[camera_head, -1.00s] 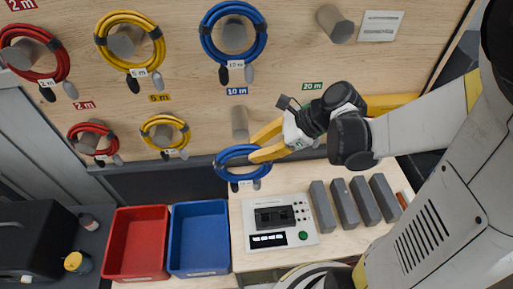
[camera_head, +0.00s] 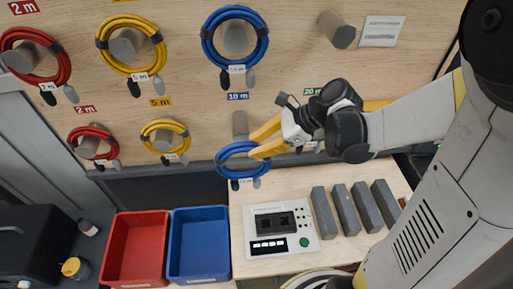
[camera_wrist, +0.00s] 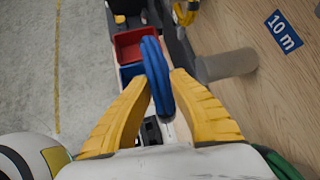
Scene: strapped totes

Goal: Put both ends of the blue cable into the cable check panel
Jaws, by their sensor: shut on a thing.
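My gripper (camera_head: 262,140) is shut on a coiled blue cable (camera_head: 222,160) and holds it off its grey peg (camera_head: 240,124), above the bench. In the wrist view the blue coil (camera_wrist: 157,72) stands edge-on between the two yellow fingers (camera_wrist: 160,100). The cable's two ends (camera_head: 246,184) hang below the coil. The cable check panel (camera_head: 281,228), a light box with a dark recess and a green button, lies on the bench below. In the wrist view it is mostly hidden by the coil and fingers.
A red bin (camera_head: 137,249) and a blue bin (camera_head: 199,243) stand left of the panel. Several grey blocks (camera_head: 347,210) stand to its right. Another blue coil (camera_head: 262,48), yellow coils (camera_head: 158,48) and red coils (camera_head: 62,65) hang on the wooden board.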

